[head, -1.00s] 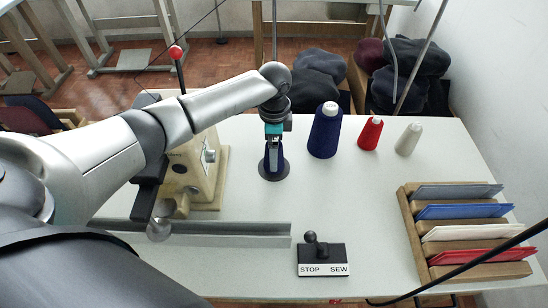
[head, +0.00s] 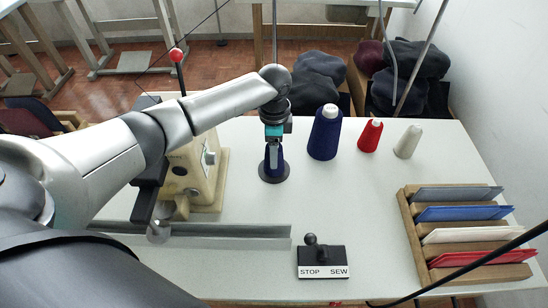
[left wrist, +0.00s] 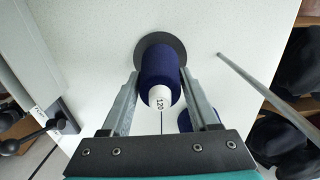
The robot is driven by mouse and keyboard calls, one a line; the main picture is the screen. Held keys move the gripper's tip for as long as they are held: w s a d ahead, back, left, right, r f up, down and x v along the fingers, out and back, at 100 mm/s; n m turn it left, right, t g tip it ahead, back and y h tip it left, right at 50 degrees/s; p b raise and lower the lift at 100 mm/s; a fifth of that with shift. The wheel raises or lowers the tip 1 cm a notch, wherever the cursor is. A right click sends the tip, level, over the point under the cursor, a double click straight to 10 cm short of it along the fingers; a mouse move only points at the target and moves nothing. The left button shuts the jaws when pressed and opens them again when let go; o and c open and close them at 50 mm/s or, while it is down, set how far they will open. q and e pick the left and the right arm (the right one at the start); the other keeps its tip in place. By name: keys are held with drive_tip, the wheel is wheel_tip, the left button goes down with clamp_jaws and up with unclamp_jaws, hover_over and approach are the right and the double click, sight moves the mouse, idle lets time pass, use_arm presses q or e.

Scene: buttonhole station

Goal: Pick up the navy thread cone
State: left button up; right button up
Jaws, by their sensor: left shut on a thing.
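A navy thread cone (head: 281,164) stands upright on a round dark base (head: 274,178) on the white table. In the left wrist view the navy cone (left wrist: 159,68) has a white tip marked 120 and sits between the fingers. My left gripper (head: 272,158) points down over this cone and is shut on it; the arm and fingers hide part of it in the head view. A second, larger navy cone (head: 325,135) stands to the right, apart from the gripper. My right gripper is not in view.
A red cone (head: 370,136) and a cream cone (head: 408,141) stand farther right. A cream sewing machine (head: 205,185) is left of the gripper. A metal rail (head: 240,237), a STOP/SEW switch (head: 321,261) and a wooden rack (head: 410,225) lie nearer. The table's middle is clear.

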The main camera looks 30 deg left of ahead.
use_arm(q)
wheel_tip(320, 180, up, 10)
drive_tip(key=p, duration=0.3)
drive_tip(key=shift+r+p, duration=0.35)
drive_tip(key=shift+p, duration=0.15)
drive_tip(key=shift+r+p, duration=0.45)
drive_tip(key=shift+p, duration=0.3)
drive_tip(key=shift+f, duration=0.1)
